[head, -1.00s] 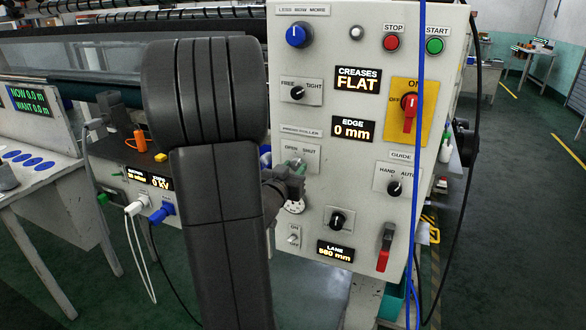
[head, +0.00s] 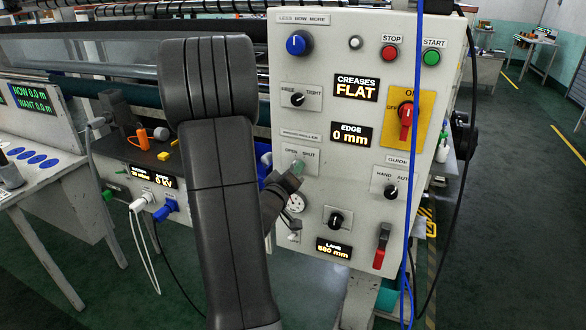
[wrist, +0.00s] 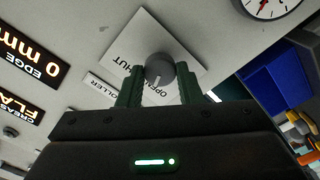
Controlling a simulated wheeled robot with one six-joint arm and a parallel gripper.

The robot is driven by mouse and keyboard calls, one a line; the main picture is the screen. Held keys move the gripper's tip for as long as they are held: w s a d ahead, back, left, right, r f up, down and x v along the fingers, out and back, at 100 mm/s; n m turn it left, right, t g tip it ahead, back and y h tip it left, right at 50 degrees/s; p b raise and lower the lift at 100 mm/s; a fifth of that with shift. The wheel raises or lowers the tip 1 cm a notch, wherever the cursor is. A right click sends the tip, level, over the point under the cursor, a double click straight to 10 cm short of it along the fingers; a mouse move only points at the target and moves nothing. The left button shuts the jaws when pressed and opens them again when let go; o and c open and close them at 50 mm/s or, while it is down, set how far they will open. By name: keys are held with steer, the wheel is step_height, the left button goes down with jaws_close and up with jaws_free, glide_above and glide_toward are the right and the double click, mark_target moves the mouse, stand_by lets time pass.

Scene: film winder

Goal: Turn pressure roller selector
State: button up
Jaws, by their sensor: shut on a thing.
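The pressure roller selector is a small grey round knob (wrist: 159,68) on a white plate (wrist: 190,55) marked OPEN and SHUT. In the wrist view the knob sits between the two green fingers of my gripper (wrist: 160,80), which touch it on both sides. A light line on the knob points down in that view, toward the partly covered OPEN lettering. In the head view my gripper (head: 292,178) is at the plate (head: 306,156) under the PRESS ROLLER label, and the knob itself is hidden.
Above is the FREE/TIGHT knob (head: 297,99). To the right are the red switch (head: 405,120) and HAND/AUTO knob (head: 391,191). A gauge (head: 296,203) lies just below my gripper. A blue cable (head: 415,150) hangs down the panel's right side.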

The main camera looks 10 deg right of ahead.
steer(key=shift+n, duration=0.7)
steer(key=shift+p, duration=0.3)
steer(key=o, duration=1)
steer(key=b+v, duration=0.1)
steer(key=v, duration=1.3)
steer(key=shift+w, duration=0.1)
